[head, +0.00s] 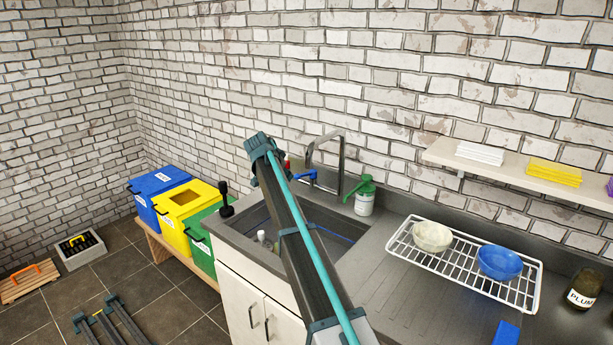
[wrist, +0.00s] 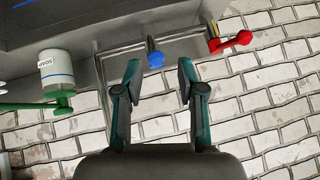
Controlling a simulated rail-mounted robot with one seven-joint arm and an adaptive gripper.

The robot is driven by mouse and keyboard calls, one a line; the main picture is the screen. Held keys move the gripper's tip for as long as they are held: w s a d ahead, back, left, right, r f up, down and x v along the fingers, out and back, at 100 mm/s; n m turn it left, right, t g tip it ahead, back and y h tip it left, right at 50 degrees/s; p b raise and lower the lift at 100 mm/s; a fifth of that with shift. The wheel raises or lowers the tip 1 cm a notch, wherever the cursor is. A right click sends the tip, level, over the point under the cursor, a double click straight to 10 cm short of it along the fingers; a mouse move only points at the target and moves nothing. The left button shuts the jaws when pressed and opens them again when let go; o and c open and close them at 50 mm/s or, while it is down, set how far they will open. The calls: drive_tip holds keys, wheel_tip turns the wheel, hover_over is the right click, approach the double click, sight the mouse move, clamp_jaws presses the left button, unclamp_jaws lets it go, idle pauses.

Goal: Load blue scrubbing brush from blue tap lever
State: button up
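The blue tap lever (head: 306,175) sits at the base of the metal tap (head: 341,160) behind the sink. In the wrist view the lever's blue end (wrist: 154,59) lies between and just beyond my fingertips, with no contact visible. My gripper (wrist: 158,68) is open and empty, its two teal fingers spread. The red lever (wrist: 232,42) is to the right in the wrist view. I cannot make out a scrubbing brush on the lever. A thin blue line (head: 335,236) shows inside the sink; I cannot tell what it is.
A green-topped soap bottle (head: 364,197) stands right of the tap. A wire rack (head: 413,255) holds a pale bowl (head: 432,236) and a blue bowl (head: 499,262). Yellow (head: 187,203), blue and green bins stand left. A blue object (head: 506,333) lies at the front right. The brick wall is close behind the tap.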

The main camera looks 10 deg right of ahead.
sight(299, 176)
drive_tip(key=shift+m+h, duration=0.3)
drive_tip(key=shift+h, duration=0.3)
drive_tip(key=p+x, duration=0.1)
drive_tip(key=x, duration=0.2)
drive_tip(key=d+r+x, duration=0.1)
drive_tip(key=x, duration=0.3)
drive_tip(key=p+x, duration=0.1)
drive_tip(key=x, duration=0.2)
drive_tip(key=shift+w+d+r+p, duration=0.1)
drive_tip(key=shift+w+d+p, duration=0.2)
drive_tip(key=shift+w+d, duration=0.3)
clamp_jaws()
